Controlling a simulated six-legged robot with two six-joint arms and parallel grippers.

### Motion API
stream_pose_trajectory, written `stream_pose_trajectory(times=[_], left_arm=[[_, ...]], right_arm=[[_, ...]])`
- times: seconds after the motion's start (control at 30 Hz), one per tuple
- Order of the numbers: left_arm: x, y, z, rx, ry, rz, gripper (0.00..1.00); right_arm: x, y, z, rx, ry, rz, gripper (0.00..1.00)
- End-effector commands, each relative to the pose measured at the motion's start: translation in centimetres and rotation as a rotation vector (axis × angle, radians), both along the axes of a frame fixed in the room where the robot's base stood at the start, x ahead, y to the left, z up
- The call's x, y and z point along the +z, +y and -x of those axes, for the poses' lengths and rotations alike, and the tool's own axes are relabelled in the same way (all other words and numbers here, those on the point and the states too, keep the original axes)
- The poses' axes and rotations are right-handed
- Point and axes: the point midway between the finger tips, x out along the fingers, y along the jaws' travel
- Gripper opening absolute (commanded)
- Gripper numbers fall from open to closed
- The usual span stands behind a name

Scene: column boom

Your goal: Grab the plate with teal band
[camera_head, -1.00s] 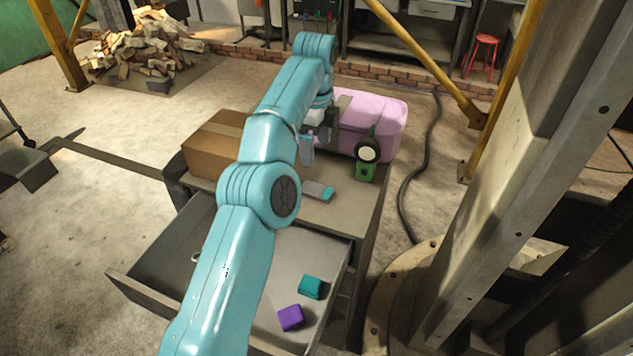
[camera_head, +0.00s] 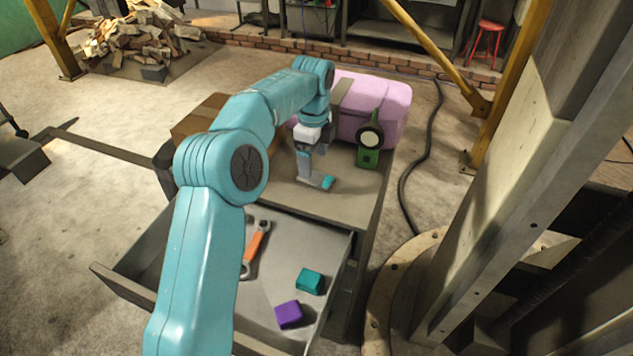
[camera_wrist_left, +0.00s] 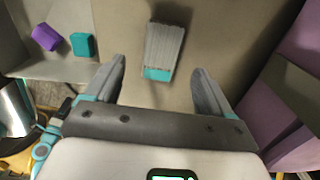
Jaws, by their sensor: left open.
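The plate with teal band (camera_head: 316,181) lies flat on the cabinet top in the head view, grey with a teal end. In the left wrist view the plate (camera_wrist_left: 164,46) shows ahead between the fingers, its teal band (camera_wrist_left: 157,74) toward the gripper. My left gripper (camera_head: 305,168) points down just above and behind the plate, and one finger partly covers it. In the wrist view the left gripper (camera_wrist_left: 158,70) is open, one finger on each side of the plate's line, with nothing held. Whether the fingers reach the plate's height I cannot tell. My right gripper is not in view.
A pink case (camera_head: 383,97) and a green device with a round dial (camera_head: 369,152) stand behind and right of the plate. A cardboard box (camera_head: 197,118) is at left. The open drawer (camera_head: 298,243) holds an orange-handled tool (camera_head: 256,243), a teal block (camera_head: 310,280) and a purple block (camera_head: 289,314).

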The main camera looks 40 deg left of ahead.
Motion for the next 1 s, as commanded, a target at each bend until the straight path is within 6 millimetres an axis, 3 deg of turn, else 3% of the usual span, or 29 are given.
stream_pose_trajectory(times=[0.37,0.63,0.67,0.9,1.0], left_arm=[[-4.9,0.1,-0.5,0.001,0.004,0.001,0.83],[-5.4,0.1,-0.6,0.001,0.001,0.0,0.83],[-5.4,0.1,-0.6,0.001,0.001,0.0,0.76],[-5.4,0.1,-0.6,0.0,0.002,0.0,0.0],[-5.3,0.1,-0.6,0.0,0.0,0.0,0.0]], right_arm=[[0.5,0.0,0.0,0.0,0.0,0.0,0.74],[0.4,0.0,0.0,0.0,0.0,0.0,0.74],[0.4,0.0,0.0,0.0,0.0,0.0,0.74],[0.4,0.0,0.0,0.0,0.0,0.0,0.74],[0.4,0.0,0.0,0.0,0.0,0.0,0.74]])
